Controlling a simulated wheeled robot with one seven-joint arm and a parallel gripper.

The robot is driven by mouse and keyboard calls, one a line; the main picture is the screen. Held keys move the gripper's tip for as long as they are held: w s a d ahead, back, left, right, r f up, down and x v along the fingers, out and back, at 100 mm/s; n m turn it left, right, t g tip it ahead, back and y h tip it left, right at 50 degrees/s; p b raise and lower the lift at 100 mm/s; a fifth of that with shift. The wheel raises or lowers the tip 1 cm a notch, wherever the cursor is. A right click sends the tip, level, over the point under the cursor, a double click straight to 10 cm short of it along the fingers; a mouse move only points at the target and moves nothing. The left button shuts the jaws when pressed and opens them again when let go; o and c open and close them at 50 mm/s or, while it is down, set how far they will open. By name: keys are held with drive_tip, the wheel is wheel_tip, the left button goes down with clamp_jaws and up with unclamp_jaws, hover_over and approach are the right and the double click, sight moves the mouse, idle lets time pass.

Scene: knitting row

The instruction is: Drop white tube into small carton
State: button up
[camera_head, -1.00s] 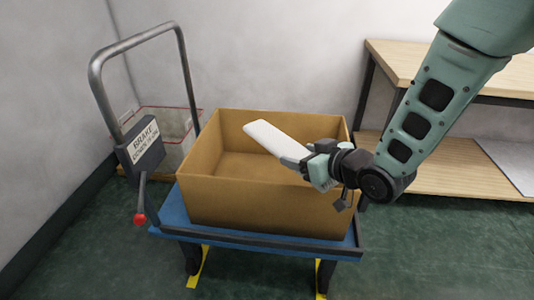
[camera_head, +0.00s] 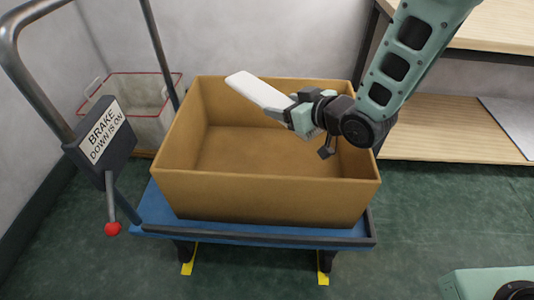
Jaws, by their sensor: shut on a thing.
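The white tube (camera_head: 257,91) is a pale, flattish tube held at one end and pointing up and left. My gripper (camera_head: 289,110) is shut on its lower right end. The tube is over the open top of the small carton (camera_head: 262,195), a brown open box that looks empty where its floor shows. The carton stands on the blue deck of a cart (camera_head: 155,212). The right part of the carton's inside is partly hidden by my gripper and arm.
The cart's grey handle (camera_head: 35,75) rises at left, with a sign box (camera_head: 100,143) and red-knobbed lever (camera_head: 112,228). A white bin with red rim (camera_head: 140,103) stands behind. A wooden shelf unit (camera_head: 450,130) is at right.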

drive_tip(key=shift+f+b, duration=0.8)
drive_tip(key=shift+f, duration=0.7)
drive_tip(key=o, duration=1)
drive_tip(key=shift+o, duration=0.2)
drive_tip(key=p+v, duration=0.1)
drive_tip(key=v, duration=0.2)
drive_tip(key=p+v, duration=0.2)
drive_tip(key=v, duration=0.1)
drive_tip(key=p+v, duration=0.1)
drive_tip(key=v, duration=0.2)
drive_tip(key=shift+w+r+p, duration=0.1)
drive_tip(key=shift+r+p, duration=0.2)
drive_tip(key=shift+p, duration=0.1)
drive_tip(key=p, duration=0.3)
drive_tip(key=shift+d+r+p, duration=0.15)
drive_tip(key=shift+r+p, duration=0.05)
drive_tip(key=shift+p, duration=0.1)
drive_tip(key=shift+p, duration=0.6)
